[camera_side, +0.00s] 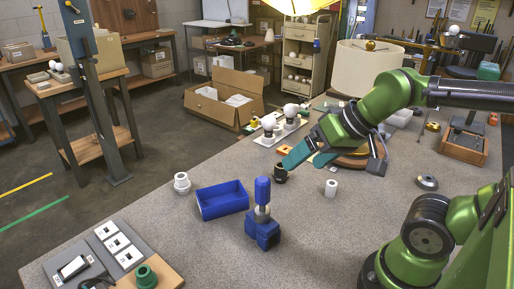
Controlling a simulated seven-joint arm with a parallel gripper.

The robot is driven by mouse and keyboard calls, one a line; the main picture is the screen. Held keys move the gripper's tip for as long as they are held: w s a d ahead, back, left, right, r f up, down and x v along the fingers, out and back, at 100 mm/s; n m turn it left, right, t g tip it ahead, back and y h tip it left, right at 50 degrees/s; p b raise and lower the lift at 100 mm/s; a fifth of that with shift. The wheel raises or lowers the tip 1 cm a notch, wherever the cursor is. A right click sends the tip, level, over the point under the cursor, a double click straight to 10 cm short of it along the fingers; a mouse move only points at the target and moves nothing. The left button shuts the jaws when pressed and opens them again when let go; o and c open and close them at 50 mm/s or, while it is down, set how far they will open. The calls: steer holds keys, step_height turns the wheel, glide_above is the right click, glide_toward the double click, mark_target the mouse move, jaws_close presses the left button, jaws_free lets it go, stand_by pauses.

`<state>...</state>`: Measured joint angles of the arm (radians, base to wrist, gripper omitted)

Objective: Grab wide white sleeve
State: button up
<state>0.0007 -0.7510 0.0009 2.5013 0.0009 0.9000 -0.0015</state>
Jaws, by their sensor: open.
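Two white ring-like parts stand on the grey bench. A short plain white sleeve (331,189) with a hole in its top stands upright near the middle. I cannot tell for sure which is the wide sleeve. My gripper (332,165) is open above the bench, its teal fingers spread and angled downward. It is above and behind the plain sleeve, apart from it, and far to the right of the stepped part. I see nothing between the fingers.
A blue tray (222,201) and a blue clamp-like fixture (263,231) stand in front. A small dark cup (280,173) is close to one finger. A white lampshade (368,69) and bulbs on a board (281,130) are behind.

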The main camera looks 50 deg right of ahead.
steer(key=shift+c, duration=0.3)
steer(key=c, duration=0.4)
steer(key=shift+o, duration=0.2)
steer(key=shift+d, duration=0.1)
steer(key=n+g+h, duration=0.1)
steer(key=g+h, duration=0.1)
steer(key=g, duration=0.5)
glide_above(332, 183)
step_height(332, 183, down, 8)
steer(key=n, duration=0.3)
steer(key=f, duration=0.9)
steer(key=shift+s+d+f, duration=0.1)
steer(key=shift+s+f, duration=0.15)
steer(key=shift+f, duration=0.15)
steer(key=shift+w+f, duration=0.2)
steer(key=shift+f, duration=2.85)
